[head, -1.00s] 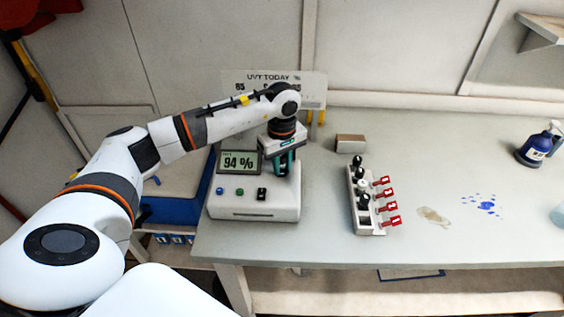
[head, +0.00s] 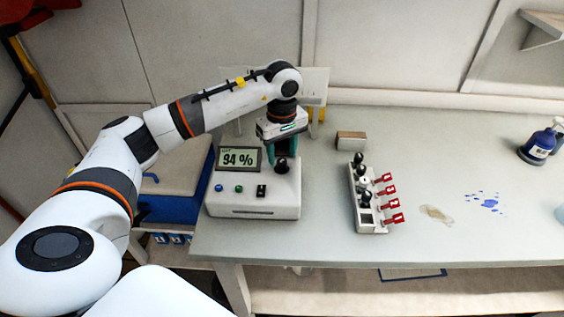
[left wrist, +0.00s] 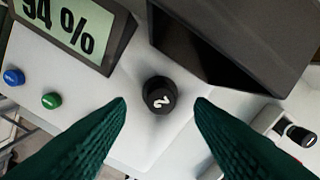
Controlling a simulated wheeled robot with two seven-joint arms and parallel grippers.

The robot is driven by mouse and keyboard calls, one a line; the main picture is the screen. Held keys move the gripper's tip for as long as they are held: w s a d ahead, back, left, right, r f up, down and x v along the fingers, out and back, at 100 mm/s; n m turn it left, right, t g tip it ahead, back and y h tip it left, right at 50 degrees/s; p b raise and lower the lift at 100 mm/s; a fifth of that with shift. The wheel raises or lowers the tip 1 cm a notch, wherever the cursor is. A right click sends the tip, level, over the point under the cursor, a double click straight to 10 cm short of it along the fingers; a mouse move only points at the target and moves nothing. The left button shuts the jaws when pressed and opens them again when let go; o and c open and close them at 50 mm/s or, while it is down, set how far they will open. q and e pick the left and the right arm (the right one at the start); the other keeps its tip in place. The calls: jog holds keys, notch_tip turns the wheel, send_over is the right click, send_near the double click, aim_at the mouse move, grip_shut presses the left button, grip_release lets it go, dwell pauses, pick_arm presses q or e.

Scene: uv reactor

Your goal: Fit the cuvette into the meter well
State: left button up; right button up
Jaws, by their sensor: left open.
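The white meter (head: 235,204) stands on the bench, its screen (head: 240,159) reading 94 %. A cuvette with a black cap (head: 282,165) stands at the meter's right rear, where the well is. In the left wrist view its cap (left wrist: 158,95) bears a white "2". Its body and the well's opening are hidden, so I cannot tell how deep it sits. My left gripper (head: 284,153) is open just above it, pointing down, with its green fingers apart on either side of the cap in the left wrist view. My right gripper is not in view.
A white rack (head: 370,228) with several capped cuvettes and red tags stands right of the meter; its front slot looks empty. A dark block (left wrist: 225,45) rises behind the cap. A small brown block (head: 351,141), stains and a blue bottle (head: 537,147) are farther right.

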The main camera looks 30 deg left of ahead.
aim_at(282, 162)
pick_arm(q)
notch_tip(282, 162, up, 8)
jog(key=b, duration=0.1)
jog(key=shift+r+b, duration=0.15)
jog(key=shift+b, duration=0.2)
dwell(0.3)
